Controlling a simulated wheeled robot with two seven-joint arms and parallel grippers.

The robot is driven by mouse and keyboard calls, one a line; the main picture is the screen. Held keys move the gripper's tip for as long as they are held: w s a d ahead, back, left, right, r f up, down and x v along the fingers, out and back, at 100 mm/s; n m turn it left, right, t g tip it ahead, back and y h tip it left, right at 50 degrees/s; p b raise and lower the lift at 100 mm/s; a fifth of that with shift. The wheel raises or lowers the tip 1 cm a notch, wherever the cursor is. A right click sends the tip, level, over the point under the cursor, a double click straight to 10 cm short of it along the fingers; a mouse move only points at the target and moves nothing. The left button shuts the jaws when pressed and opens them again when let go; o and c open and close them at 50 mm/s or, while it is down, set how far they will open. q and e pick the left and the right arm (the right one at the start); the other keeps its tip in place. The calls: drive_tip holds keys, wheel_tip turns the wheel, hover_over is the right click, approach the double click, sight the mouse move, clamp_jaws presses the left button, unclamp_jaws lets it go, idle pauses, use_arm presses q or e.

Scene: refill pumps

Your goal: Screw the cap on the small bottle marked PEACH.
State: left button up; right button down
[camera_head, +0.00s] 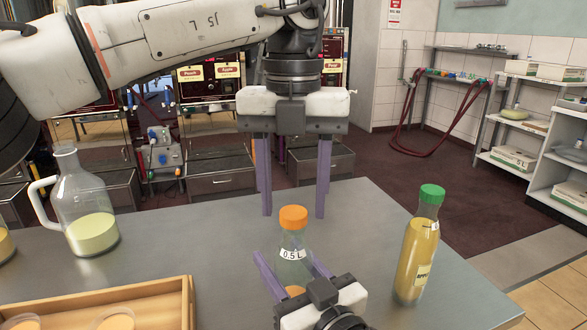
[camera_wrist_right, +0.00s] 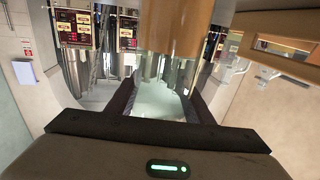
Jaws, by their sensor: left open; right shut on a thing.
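My right gripper (camera_head: 288,257) is shut on the bottle's body, a finger on each side. Glass (camera_wrist_right: 165,100) shows between its fingers in the right wrist view, below an orange-brown part. My left gripper (camera_head: 293,215) points down from above, open, with its fingertips either side of the cap and apart from it.
A green-capped bottle of yellow liquid (camera_head: 417,250) stands to the right. A glass jug (camera_head: 90,215) stands at the left, and a wooden tray (camera_head: 180,302) holding cups is at the front left. The grey table (camera_head: 370,210) is bare behind the small bottle.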

use_arm(q)
drive_tip(key=shift+f, duration=0.5)
drive_tip(key=c, duration=1.1)
drive_tip(key=m, duration=0.5)
drive_tip(key=shift+m, duration=0.3)
drive_tip(key=m, duration=0.6)
drive_tip(key=o, duration=1.2)
